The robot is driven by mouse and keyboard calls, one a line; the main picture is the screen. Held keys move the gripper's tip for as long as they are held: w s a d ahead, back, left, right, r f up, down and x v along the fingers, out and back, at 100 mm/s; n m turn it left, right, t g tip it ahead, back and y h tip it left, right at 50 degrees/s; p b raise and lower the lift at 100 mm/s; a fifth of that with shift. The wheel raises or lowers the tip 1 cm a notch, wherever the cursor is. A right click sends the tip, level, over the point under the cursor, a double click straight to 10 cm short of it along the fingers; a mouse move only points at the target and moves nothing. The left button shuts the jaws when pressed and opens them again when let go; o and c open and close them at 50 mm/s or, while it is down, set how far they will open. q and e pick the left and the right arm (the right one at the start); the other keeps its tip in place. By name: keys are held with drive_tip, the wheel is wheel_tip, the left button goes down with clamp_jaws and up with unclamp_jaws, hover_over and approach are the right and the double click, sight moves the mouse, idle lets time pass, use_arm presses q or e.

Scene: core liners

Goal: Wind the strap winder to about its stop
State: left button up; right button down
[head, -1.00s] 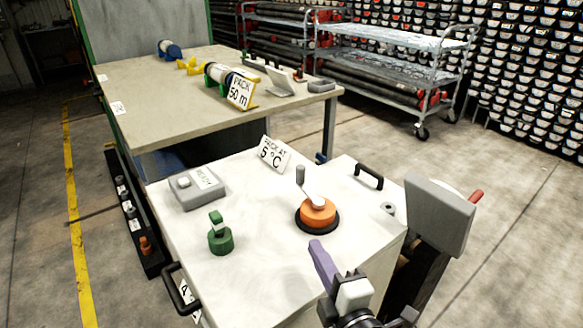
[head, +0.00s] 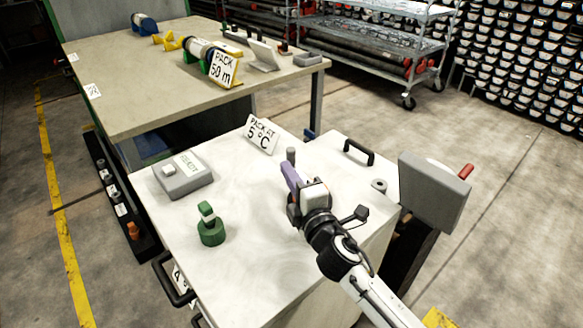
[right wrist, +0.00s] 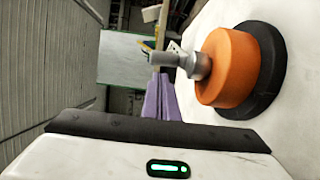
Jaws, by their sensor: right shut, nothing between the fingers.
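The strap winder appears to be the orange drum (right wrist: 228,68) on a black round base (right wrist: 265,70), on the white cabinet top. Its grey crank handle (right wrist: 172,60) stands up from the drum. In the head view the top of the handle (head: 291,155) shows just behind my right gripper (head: 287,168), which hides the drum. The purple fingers of my right gripper (right wrist: 160,98) are shut and empty, with their tips close beside the handle in the right wrist view. I cannot tell whether they touch it. My left gripper is out of view.
On the white top (head: 255,255) are a grey box (head: 183,177), a green knobbed piece (head: 211,228), a "PACK AT 5 °C" card (head: 262,134) and a black handle (head: 358,152). A grey panel (head: 435,190) with a red lever stands at the right. A beige table (head: 130,105) is behind.

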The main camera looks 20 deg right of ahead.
drive_tip(key=shift+w+d, duration=0.5)
drive_tip(key=shift+w, duration=0.05)
drive_tip(key=shift+w+d+r, duration=0.15)
drive_tip(key=shift+w+d, duration=0.05)
drive_tip(key=shift+d, duration=0.15)
drive_tip(key=shift+a, duration=0.1)
